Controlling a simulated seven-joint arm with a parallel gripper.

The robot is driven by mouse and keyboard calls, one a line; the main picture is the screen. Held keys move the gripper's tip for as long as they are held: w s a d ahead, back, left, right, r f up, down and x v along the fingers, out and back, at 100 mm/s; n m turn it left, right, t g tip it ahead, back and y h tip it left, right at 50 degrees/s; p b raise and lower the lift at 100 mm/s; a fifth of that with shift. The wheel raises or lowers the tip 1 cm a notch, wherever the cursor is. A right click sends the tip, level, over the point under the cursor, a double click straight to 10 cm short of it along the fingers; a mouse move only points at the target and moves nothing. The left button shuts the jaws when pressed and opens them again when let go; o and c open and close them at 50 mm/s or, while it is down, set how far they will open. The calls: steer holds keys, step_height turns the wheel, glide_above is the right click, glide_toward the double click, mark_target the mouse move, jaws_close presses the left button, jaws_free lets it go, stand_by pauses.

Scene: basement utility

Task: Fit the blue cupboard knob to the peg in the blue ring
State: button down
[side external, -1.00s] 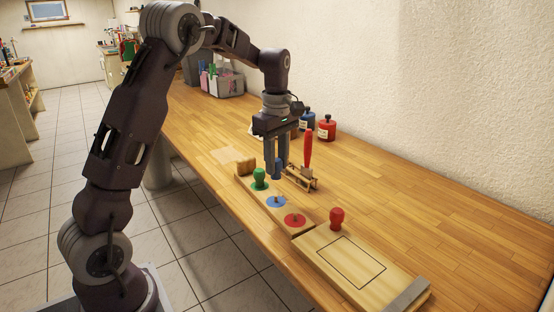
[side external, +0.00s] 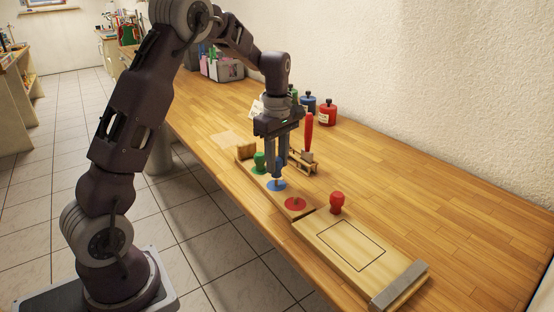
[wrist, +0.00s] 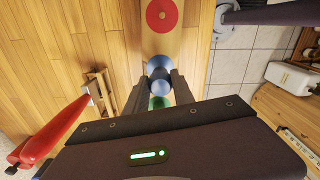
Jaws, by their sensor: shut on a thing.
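My gripper (side external: 277,168) is shut on the blue cupboard knob (side external: 280,166), which sits between its fingertips. The blue ring (side external: 276,186) lies on the long wooden board, with its small peg showing just below the knob. The knob is low over the ring; I cannot tell whether it touches the peg. In the wrist view the knob (wrist: 161,88) is between the fingers, and the blue ring (wrist: 157,63) shows just beyond it. The knob looks about upright, and the fingers hide part of it.
A green knob (side external: 260,161) stands behind on the board. A red ring (side external: 295,204) with a bare peg is in front. A red knob (side external: 337,202) stands to the right. A red-handled tool (side external: 308,133) stands upright in a wooden rack (side external: 302,166) close by the gripper.

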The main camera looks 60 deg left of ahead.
mark_target(277, 169)
steer(key=shift+f, duration=0.1)
stand_by(0.7)
steer(key=shift+f, duration=1.35)
steer(key=c, duration=1)
jaws_free()
steer(key=shift+f, duration=0.1)
step_height(277, 169, up, 6)
steer(key=shift+r, duration=0.6)
